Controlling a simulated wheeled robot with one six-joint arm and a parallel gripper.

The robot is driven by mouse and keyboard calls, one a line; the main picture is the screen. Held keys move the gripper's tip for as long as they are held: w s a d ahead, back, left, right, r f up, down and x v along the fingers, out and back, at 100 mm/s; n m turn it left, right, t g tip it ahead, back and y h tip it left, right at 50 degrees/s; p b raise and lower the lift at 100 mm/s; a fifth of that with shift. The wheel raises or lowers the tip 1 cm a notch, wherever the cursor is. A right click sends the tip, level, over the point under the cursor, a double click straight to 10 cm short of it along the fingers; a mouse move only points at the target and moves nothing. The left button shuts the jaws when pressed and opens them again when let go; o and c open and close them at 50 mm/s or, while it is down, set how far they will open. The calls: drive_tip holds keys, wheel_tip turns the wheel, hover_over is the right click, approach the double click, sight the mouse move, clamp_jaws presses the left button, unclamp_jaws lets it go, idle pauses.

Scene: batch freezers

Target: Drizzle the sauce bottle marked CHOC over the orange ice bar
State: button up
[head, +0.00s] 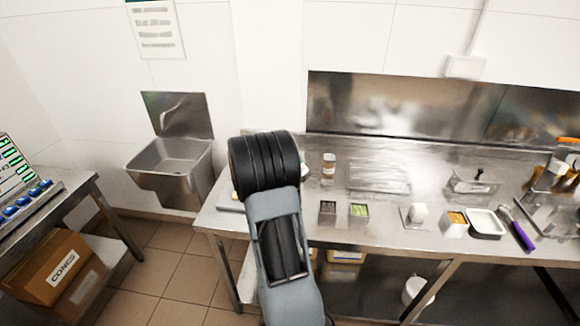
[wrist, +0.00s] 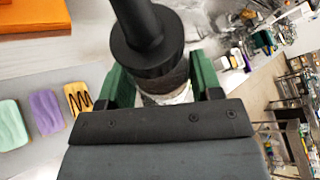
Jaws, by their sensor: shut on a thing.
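My gripper (wrist: 162,84) is shut on a sauce bottle (wrist: 142,35) in the wrist view, with a green finger on each side. The bottle's black top and spout face the camera; any CHOC marking is hidden. The orange ice bar (wrist: 79,99) lies to the left of the gripper and apart from it, with a dark zigzag line across its top. A purple bar (wrist: 46,112) and a pale green bar (wrist: 14,124) lie beside it. In the head view my own arm hides the gripper, the held bottle and the bars.
An orange block-like thing (wrist: 35,20) is at the wrist view's top left. On the steel counter (head: 330,228) stand a small jar (head: 328,164), small dark containers (head: 327,208), a white tray (head: 487,222) and a purple-handled tool (head: 522,236). A sink (head: 170,165) is left of the counter.

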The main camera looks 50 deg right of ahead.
idle(0.4)
drive_tip(key=shift+r+m+t+y+b, duration=0.25)
drive_tip(key=shift+m+t+b, duration=0.25)
drive_tip(key=shift+m+b, duration=0.4)
drive_tip(key=shift+r+m+t+y+b, duration=0.25)
drive_tip(key=shift+m+t+b, duration=0.35)
drive_tip(key=shift+b, duration=0.45)
drive_tip(key=shift+r+m+t+b, duration=0.35)
drive_tip(key=shift+m+b, duration=0.3)
drive_tip(key=shift+b, duration=0.4)
drive_tip(key=shift+r+m+t+b, duration=0.1)
drive_tip(key=shift+m+t+b, duration=0.45)
drive_tip(key=shift+b, duration=0.45)
drive_tip(key=shift+r, duration=0.15)
drive_tip(key=s+a+b, duration=0.1)
drive_tip(key=s+a, duration=0.9)
drive_tip(key=shift+s+a, duration=0.3)
drive_tip(key=shift+s, duration=0.05)
